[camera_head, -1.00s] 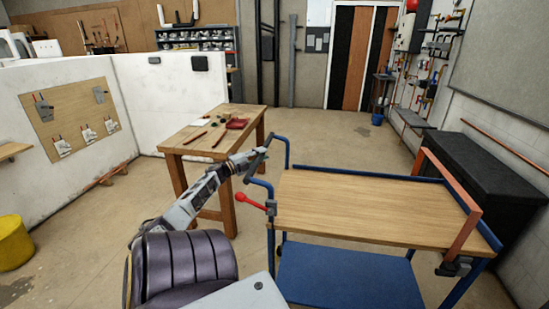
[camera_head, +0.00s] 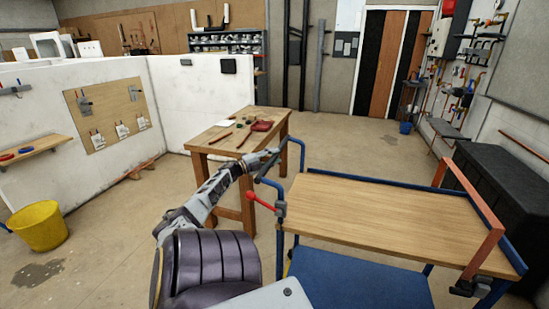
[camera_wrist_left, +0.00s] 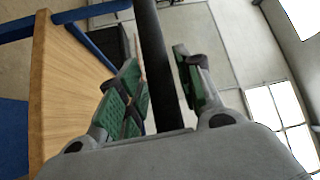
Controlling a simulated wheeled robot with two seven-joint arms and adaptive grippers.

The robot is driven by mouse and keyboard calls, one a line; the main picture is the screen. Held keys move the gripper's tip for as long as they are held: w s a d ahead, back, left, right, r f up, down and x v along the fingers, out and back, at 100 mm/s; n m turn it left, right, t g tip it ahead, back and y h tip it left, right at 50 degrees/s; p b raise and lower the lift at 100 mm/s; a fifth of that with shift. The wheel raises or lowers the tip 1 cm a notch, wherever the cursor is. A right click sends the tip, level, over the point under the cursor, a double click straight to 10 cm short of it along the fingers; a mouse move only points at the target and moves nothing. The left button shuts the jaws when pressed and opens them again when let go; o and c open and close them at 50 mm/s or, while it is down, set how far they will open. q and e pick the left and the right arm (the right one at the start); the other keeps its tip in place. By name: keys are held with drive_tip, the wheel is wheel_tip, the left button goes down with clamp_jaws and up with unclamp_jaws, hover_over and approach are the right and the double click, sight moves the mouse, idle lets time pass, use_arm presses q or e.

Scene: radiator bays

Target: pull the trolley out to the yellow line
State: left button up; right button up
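The trolley has a wooden top (camera_head: 390,215), a blue frame and a blue lower shelf (camera_head: 355,283). It stands to the right of my left arm. Its handle bar is at its left end, and a red-knobbed lever (camera_head: 251,196) sits below it. My left gripper (camera_head: 268,160) is at the handle. My right gripper is out of view. I cannot make out a yellow line on the floor.
A wooden workbench (camera_head: 222,140) with small tools stands just behind the handle. A black chest (camera_head: 500,190) is by the right wall. A yellow bucket (camera_head: 40,228) stands at the left near a damp patch. The floor between bucket and bench is open.

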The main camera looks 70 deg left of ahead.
use_arm(q)
drive_tip(key=shift+o, duration=0.5)
drive_tip(key=shift+w+d, duration=0.1)
drive_tip(key=s+f, duration=0.1)
drive_tip(key=s, duration=1.1)
drive_tip(key=shift+d+f, duration=0.35)
drive_tip(key=shift+d, duration=0.1)
